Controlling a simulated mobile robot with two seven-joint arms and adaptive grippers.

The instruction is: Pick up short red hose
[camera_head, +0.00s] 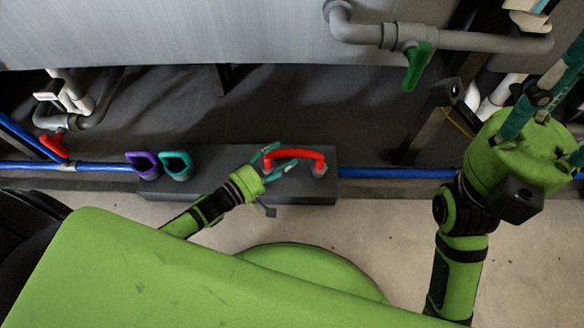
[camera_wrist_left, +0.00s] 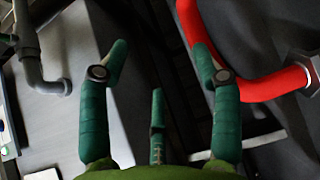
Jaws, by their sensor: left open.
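The short red hose (camera_head: 300,153) is a curved red tube on a dark grey block, with its right end at a grey fitting. My left gripper (camera_head: 272,160) is at the hose's left end, with its teal fingers overlapping that end in the head view. In the left wrist view the red hose (camera_wrist_left: 245,85) lies at the right, beside and partly behind the right finger. The left gripper's fingers (camera_wrist_left: 160,65) are spread apart there, with nothing between them. My right gripper (camera_head: 545,90) is at the upper right, far from the hose; its fingers run out of the picture.
The dark block (camera_head: 225,185) also holds a purple cup-like piece (camera_head: 146,163) and a teal one (camera_head: 178,164). Blue pipes (camera_head: 400,173) run along the floor edge. A grey pipe with a green valve handle (camera_head: 417,66) hangs above. A red handle (camera_head: 54,146) is at left.

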